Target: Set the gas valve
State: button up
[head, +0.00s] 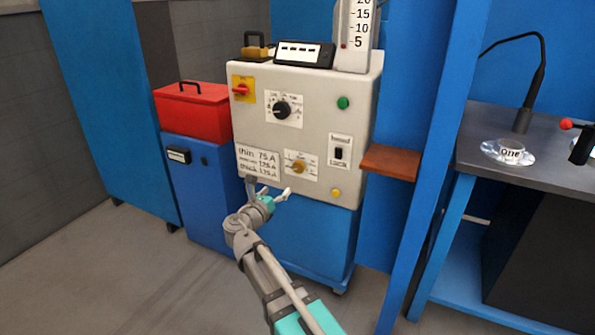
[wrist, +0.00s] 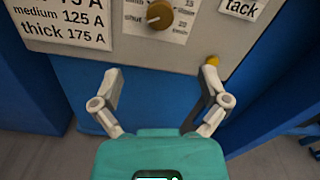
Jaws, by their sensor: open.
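The gas valve appears to be the brass-coloured round knob (head: 299,166) on a white scale plate, low on the front of the grey machine panel (head: 310,112). In the wrist view the knob (wrist: 159,14) is at the top edge, partly cut off, with flow marks such as 15 and 20 beside it. My gripper (head: 269,187) is open and empty, below and in front of the panel. In the wrist view its two fingers (wrist: 161,75) are spread wide, below the knob and apart from it.
A sign (head: 258,161) listing thin, medium and thick amperages is left of the knob. A black dial (head: 282,109), a switch (head: 339,150) and a yellow button (head: 336,193) share the panel. A brown shelf (head: 390,162) juts out right. A red toolbox (head: 193,112) stands left.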

aim_at(297, 168)
jog(key=shift+w, duration=0.1)
jog(key=x, duration=1.3)
jog(key=shift+w+d, duration=0.1)
jog(key=shift+w, duration=0.15)
jog(key=c, duration=1.1)
